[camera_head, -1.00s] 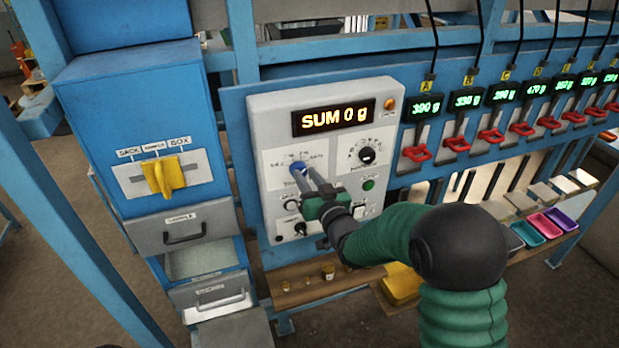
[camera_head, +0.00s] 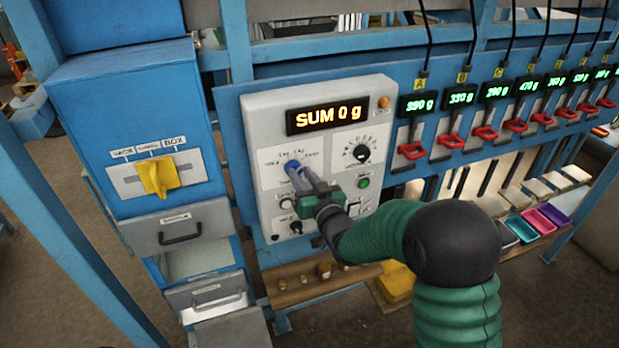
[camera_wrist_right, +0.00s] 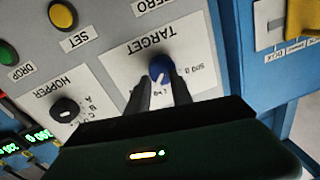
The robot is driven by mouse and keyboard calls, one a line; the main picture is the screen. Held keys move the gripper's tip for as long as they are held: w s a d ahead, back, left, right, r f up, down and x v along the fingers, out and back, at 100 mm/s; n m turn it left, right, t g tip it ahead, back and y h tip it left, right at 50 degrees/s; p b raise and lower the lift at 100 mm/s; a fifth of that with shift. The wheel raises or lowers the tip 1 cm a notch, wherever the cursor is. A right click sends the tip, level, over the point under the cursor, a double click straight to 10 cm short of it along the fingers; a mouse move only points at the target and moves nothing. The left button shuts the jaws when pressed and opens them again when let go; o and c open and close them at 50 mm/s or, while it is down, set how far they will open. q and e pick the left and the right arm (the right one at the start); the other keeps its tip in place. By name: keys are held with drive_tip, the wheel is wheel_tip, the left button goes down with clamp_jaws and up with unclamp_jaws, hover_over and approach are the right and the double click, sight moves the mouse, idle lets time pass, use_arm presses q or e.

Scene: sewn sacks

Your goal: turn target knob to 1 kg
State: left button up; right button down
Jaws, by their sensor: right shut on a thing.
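The blue target knob (camera_head: 293,167) is on the white control panel (camera_head: 265,100), below the display (camera_head: 327,117) that reads SUM 0 g. My right gripper (camera_head: 300,177) is shut on the knob, and its fingers hide part of it. In the right wrist view the knob (camera_wrist_right: 161,68) sits between my two fingertips on the plate marked TARGET, with its white pointer line towards the lower left in that picture. The dial's printed weight marks are too small or partly hidden to read fully. My left gripper is not in view.
A black hopper knob (camera_head: 362,153) and a green button (camera_head: 363,182) are to the right of the target knob. A yellow lever (camera_head: 158,177) is on the blue cabinet at the left. Several red-handled hoppers (camera_head: 412,150) line the right. A wooden shelf (camera_head: 300,290) is below the panel.

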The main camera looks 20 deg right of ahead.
drive_tip(key=shift+a+f, duration=0.1)
drive_tip(key=shift+a, duration=0.3)
